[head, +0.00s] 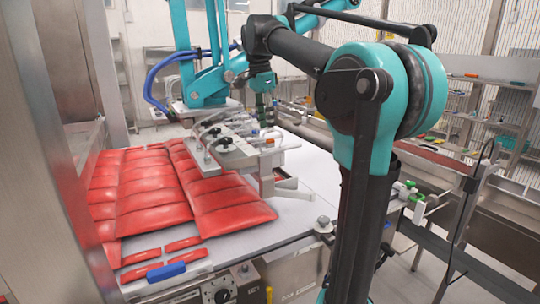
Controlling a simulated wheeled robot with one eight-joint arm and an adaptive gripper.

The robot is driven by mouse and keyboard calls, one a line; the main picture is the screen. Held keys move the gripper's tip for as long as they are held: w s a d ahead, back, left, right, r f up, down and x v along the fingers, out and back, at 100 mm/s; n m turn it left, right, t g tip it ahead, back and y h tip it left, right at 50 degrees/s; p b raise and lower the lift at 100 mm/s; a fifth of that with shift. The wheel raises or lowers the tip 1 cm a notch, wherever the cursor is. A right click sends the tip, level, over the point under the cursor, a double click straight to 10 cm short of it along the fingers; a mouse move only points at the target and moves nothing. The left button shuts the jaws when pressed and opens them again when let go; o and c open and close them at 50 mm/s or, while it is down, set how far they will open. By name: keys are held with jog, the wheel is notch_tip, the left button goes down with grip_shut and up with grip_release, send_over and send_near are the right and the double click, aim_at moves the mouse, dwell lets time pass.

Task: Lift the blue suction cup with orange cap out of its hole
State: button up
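My arm reaches over from the right, and its wrist points down above the vacuum picker's metal head (235,155). My gripper (263,112) is small and dark at the end of the wrist, just above the right part of that head. Its fingers blend into the fittings behind, so I cannot tell whether they are open or shut. A small blue spot (254,132) and a small orange spot (270,142) show just below the gripper. They may belong to the blue suction cup with orange cap, but they are too small to be sure. Its hole cannot be made out.
Rows of red packs (150,190) lie on the white conveyor (290,210) to the left. A teal machine arm (207,85) with blue hoses stands behind the picker head. A steel frame (45,150) closes the left side. Green-and-white bottles (415,205) stand at right.

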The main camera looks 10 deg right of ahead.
jog(key=shift+s+d+f, duration=0.1)
jog(key=shift+d+f, duration=0.1)
jog(key=shift+f, duration=0.75)
jog(key=shift+s+d+f, duration=0.1)
jog(key=shift+d+f, duration=0.05)
jog(key=shift+f, duration=0.85)
jog(key=shift+d+f, duration=0.2)
jog(key=shift+f, duration=0.75)
grip_shut()
